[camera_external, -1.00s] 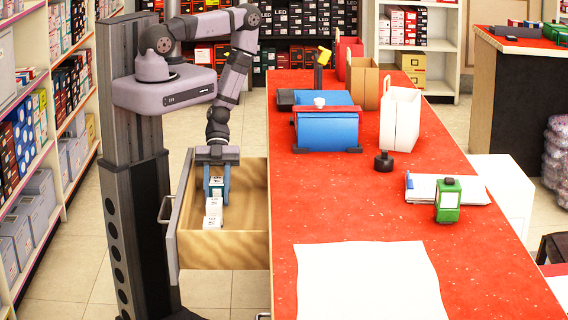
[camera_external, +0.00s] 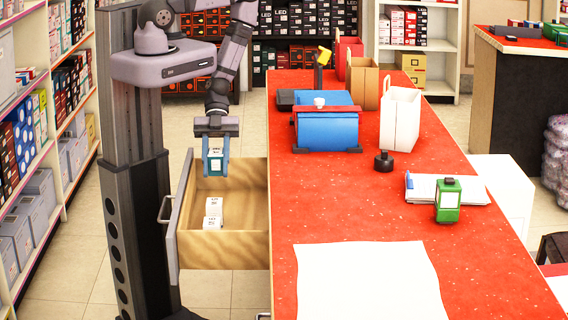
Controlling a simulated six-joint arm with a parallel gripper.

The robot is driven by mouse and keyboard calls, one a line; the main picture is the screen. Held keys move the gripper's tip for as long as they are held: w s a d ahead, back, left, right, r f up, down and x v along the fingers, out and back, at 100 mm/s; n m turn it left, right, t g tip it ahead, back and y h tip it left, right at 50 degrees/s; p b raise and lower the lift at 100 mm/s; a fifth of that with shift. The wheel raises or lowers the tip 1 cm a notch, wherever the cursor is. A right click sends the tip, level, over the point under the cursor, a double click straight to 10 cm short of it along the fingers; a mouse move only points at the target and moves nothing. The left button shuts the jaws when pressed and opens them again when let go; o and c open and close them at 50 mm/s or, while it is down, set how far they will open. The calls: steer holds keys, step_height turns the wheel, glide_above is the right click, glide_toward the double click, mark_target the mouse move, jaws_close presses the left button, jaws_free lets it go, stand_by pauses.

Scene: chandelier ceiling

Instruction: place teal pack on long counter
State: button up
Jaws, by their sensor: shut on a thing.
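My gripper (camera_external: 216,170) points down above the open drawer and is shut on a small teal and white pack (camera_external: 216,161). The pack hangs between the blue fingers, near the top of the drawer's back part. The long counter (camera_external: 330,205) has a red speckled top and runs to the right of the drawer. My gripper is left of the counter's edge.

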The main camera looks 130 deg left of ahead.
steer(key=w+a+r+n+t+y+p, duration=0.1)
steer(key=w+a+r+n+p, duration=0.15)
steer(key=w+a+r, duration=0.5)
step_height(320, 180, up, 3)
steer(key=n+t+y+b, duration=0.1)
steer(key=n+y, duration=0.1)
glide_above(281, 162)
steer(key=shift+s+f, duration=0.1)
steer(key=shift+f, duration=0.05)
steer(key=w+d+r+n+y+b, duration=0.1)
steer(key=w+d+r+n+y, duration=0.1)
steer(key=w+d+r, duration=0.5)
steer(key=w+d+r+n+y+b, duration=0.1)
steer(key=w+d+r+n, duration=0.2)
steer(key=w+d+r, duration=0.35)
steer(key=w+a+f+n+y+b, duration=0.1)
steer(key=w+a+f+b, duration=0.2)
steer(key=w+a+b, duration=0.35)
steer(key=w+a+f+n+y+b, duration=0.1)
steer(key=w+a+f+y+b, duration=0.15)
steer(key=w+a, duration=0.65)
steer(key=w+a+f+n+b, duration=0.2)
steer(key=a+b, duration=0.8)
steer(key=a, duration=1.2)
steer(key=shift+w+a+b, duration=0.15)
steer(key=shift+a+b, duration=0.05)
steer(key=shift+b, duration=0.15)
